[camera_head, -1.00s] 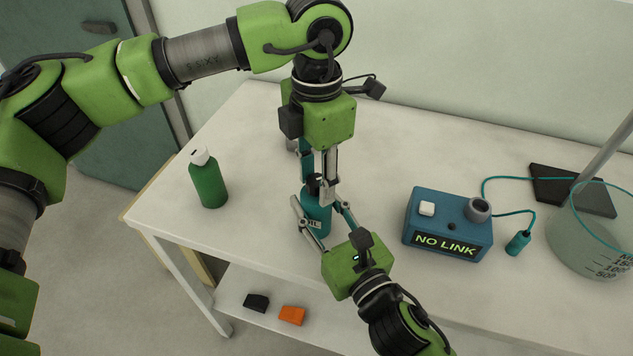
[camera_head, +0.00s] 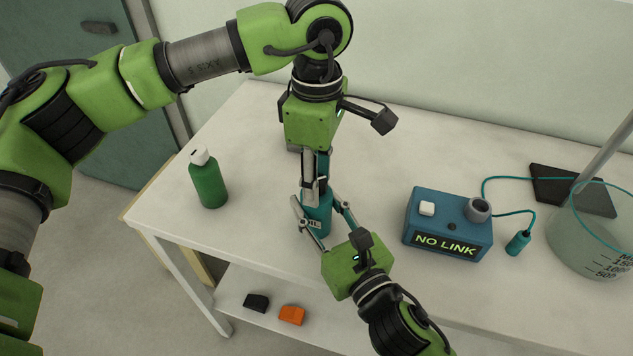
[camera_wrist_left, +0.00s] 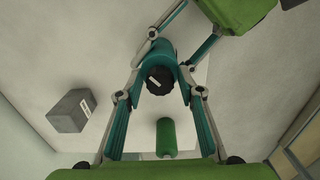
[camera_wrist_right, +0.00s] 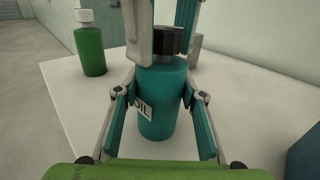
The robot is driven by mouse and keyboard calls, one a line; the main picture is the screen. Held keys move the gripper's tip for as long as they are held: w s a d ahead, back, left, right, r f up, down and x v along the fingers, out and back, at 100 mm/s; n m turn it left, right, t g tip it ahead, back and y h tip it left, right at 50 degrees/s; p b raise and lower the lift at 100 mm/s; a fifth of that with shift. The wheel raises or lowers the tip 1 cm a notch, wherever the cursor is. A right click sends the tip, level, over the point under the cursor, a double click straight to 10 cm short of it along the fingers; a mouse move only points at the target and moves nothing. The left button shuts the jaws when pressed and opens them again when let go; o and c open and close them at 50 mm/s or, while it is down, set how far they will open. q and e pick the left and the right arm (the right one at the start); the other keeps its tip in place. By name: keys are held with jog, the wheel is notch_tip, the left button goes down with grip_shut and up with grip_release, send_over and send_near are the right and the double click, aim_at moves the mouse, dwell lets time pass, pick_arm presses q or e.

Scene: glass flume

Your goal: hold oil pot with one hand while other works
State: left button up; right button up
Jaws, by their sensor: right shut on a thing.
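The oil pot (camera_head: 318,220) is a teal bottle with a black cap, upright on the white table. Its "OIL" label and body show in the right wrist view (camera_wrist_right: 165,95). My right gripper (camera_head: 321,212) comes from the front and is shut on the pot's body, one finger on each side. My left gripper (camera_head: 316,190) points straight down over the pot. Its fingers stand apart, on either side of the black cap (camera_wrist_right: 168,42), and look open. The cap also shows between them in the left wrist view (camera_wrist_left: 159,80). In the head view the left fingers hide the cap.
A green bottle (camera_head: 208,184) with a white cap stands to the left. A blue box reading "NO LINK" (camera_head: 447,224) stands to the right, cabled to a small teal plug (camera_head: 517,243). A glass beaker (camera_head: 590,240) is at far right. A grey block (camera_wrist_left: 70,110) stands behind the pot.

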pick_arm(q)
jog(key=c, duration=0.7)
jog(key=shift+o, duration=0.2)
jog(key=n, duration=0.9)
jog(key=shift+n, duration=0.4)
jog(key=o, duration=0.7)
jog(key=shift+c, duration=0.2)
